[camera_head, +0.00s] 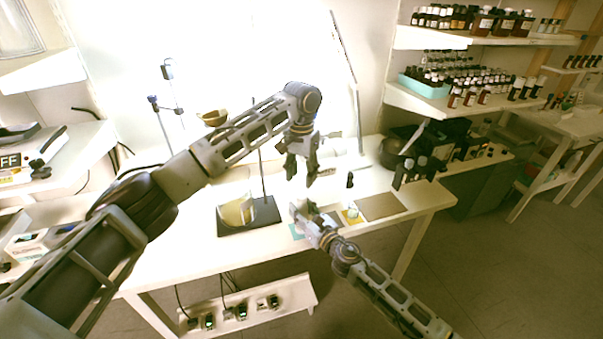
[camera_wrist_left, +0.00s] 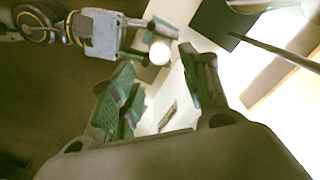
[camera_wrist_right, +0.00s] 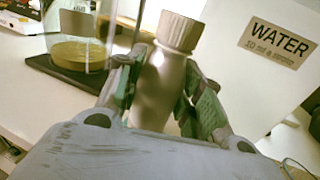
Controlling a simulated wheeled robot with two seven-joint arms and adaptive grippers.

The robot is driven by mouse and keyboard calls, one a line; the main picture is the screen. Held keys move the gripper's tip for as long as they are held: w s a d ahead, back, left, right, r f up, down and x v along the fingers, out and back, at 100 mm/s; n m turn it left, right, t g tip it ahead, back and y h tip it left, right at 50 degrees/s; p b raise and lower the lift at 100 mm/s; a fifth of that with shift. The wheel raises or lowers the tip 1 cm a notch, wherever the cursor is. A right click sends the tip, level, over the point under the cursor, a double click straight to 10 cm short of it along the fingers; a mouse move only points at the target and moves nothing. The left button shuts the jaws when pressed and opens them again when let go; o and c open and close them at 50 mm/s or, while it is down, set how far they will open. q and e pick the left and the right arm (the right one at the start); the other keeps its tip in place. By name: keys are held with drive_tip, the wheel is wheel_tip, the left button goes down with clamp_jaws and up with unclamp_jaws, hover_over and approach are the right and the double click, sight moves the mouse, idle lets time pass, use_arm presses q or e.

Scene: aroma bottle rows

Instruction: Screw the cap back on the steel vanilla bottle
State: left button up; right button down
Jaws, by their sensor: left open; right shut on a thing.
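The steel bottle (camera_wrist_right: 160,85) stands a little tilted between the fingers of my right gripper (camera_wrist_right: 158,95), which is shut on it. A ribbed, pale cap (camera_wrist_right: 178,32) sits on the bottle's top; how tight it is I cannot tell. In the left wrist view the cap shows from above as a pale round top (camera_wrist_left: 159,53), beyond and between my left fingertips. My left gripper (camera_head: 300,170) is open and empty, above my right gripper (camera_head: 306,212) in the head view. The bottle is mostly hidden there. No vanilla label is readable.
A glass vessel of amber liquid (camera_wrist_right: 78,52) stands on a black stand base (camera_head: 262,212) left of my right gripper. A WATER label (camera_wrist_right: 278,44) shows. Shelves of bottles (camera_head: 470,85) stand behind.

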sight(301, 195)
use_arm(q)
drive_tip(key=shift+f, duration=0.1)
idle(0.5)
drive_tip(key=shift+f, duration=3.85)
clamp_jaws()
drive_tip(key=shift+o, duration=0.6)
unclamp_jaws()
